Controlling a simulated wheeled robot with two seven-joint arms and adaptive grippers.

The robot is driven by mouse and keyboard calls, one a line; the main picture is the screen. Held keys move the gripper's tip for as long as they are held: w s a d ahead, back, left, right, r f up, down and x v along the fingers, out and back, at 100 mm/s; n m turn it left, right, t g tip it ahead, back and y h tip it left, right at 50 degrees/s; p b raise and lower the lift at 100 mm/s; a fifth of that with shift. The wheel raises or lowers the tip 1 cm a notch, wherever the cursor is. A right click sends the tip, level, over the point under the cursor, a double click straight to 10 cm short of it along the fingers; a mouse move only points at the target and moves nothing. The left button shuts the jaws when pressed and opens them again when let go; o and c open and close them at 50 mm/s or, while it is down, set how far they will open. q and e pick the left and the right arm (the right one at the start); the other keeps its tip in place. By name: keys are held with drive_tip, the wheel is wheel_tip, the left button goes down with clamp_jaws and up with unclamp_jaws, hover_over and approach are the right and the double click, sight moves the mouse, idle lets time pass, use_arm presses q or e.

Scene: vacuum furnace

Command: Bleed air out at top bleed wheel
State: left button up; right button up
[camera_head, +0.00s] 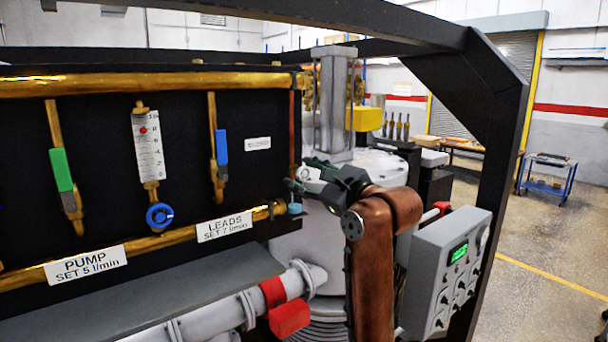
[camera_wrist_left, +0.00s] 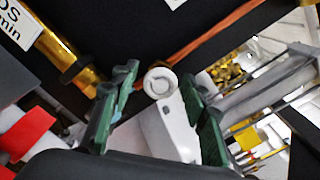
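My left gripper (camera_head: 304,174) is at the right end of the black panel, near the end of the lower brass pipe. In the left wrist view its two green fingers (camera_wrist_left: 160,78) stand apart. A white part with a round cap (camera_wrist_left: 160,81) lies between them in that view, with gaps on both sides; I cannot tell whether it is the bleed wheel. A small teal fitting (camera_head: 295,208) sits at the lower pipe's end, just below the gripper. A blue wheel (camera_head: 159,215) is under the flow gauge (camera_head: 148,145) on the panel. My right gripper is not in view.
The upper brass pipe (camera_head: 150,84) crosses the panel top. Green (camera_head: 61,170) and blue (camera_head: 222,147) valve handles hang on the panel. A grey control box (camera_head: 450,270) stands right of my arm, and a red handle (camera_head: 289,318) is below. Open floor lies far right.

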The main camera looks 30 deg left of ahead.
use_arm(q)
drive_tip(key=c, duration=1)
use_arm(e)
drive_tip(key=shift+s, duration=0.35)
use_arm(q)
drive_tip(key=shift+m, duration=0.5)
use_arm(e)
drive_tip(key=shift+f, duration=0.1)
use_arm(q)
drive_tip(key=m, duration=0.3)
drive_tip(key=shift+m+b, duration=0.35)
drive_tip(key=shift+m, duration=0.05)
drive_tip(key=m, duration=0.5)
drive_tip(key=shift+s, duration=0.1)
drive_tip(key=m, duration=0.5)
drive_tip(key=shift+m+b, duration=0.4)
drive_tip(key=m, duration=0.4)
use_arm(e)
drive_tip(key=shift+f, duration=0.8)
use_arm(q)
drive_tip(key=shift+m, duration=0.4)
